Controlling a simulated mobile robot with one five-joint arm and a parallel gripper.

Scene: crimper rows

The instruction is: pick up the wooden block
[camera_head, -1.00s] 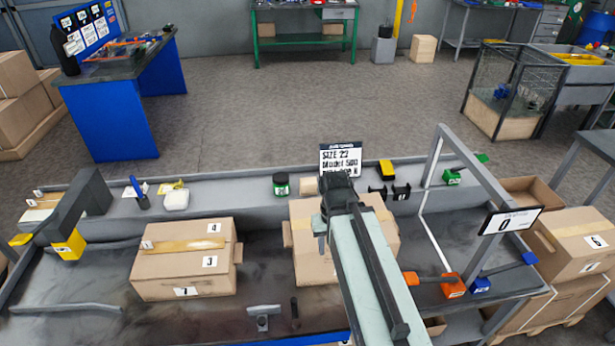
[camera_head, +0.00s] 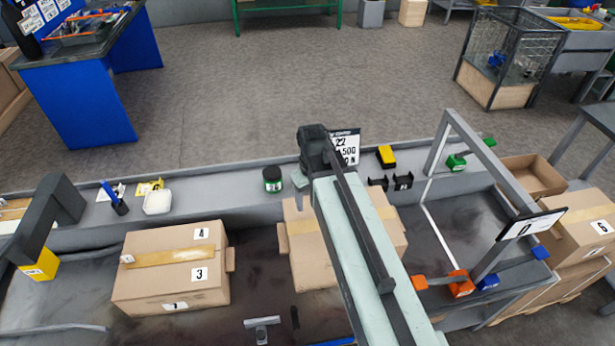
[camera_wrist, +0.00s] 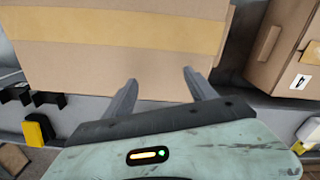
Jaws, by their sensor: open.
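The wooden block is not visible now. In the head view, the spot on the shelf just right of the green-labelled jar (camera_head: 272,179) is covered by the end of my arm. My gripper, in the wrist view (camera_wrist: 159,80), has its two grey fingers spread apart with nothing between them. The fingers are over the taped cardboard box (camera_wrist: 120,60), which also shows behind my arm in the head view (camera_head: 308,262). In the head view the fingers themselves cannot be made out.
A second carton (camera_head: 172,285) stands on the left. On the shelf are a white container (camera_head: 157,202), a yellow-black item (camera_head: 386,157), black holders (camera_head: 390,183) and a sign (camera_head: 346,147) partly behind my arm. A grey frame (camera_head: 490,170) rises on the right.

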